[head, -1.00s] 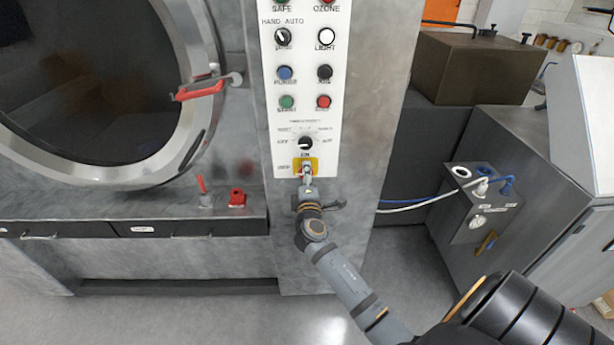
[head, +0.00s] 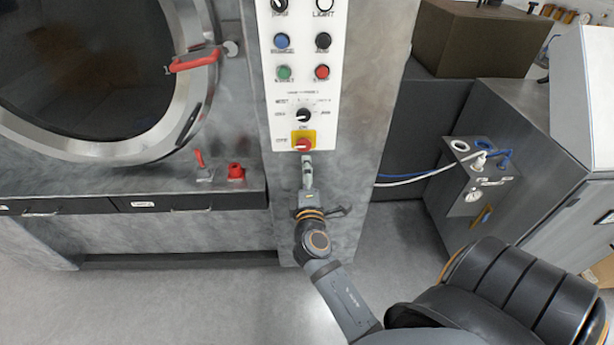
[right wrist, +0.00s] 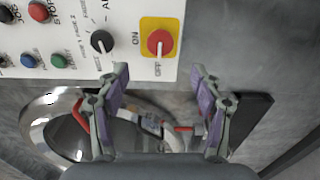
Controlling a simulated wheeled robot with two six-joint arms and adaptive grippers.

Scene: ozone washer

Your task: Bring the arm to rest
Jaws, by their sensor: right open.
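My right gripper (right wrist: 160,100) is open and empty in the right wrist view, its two fingers spread apart. In the head view the right gripper (head: 307,165) is just below the red rotary switch (head: 304,144) on its yellow plate, at the bottom of the white control panel (head: 272,100). The red switch also shows in the right wrist view (right wrist: 161,42), beyond the fingertips and apart from them. My left gripper is not in view.
The washer's round door with a red handle (head: 196,61) is at left. A red button (head: 236,171) and red lever (head: 199,158) stand on the ledge below it. Blue and white hoses (head: 425,173) run to a grey unit at right. The floor in front is clear.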

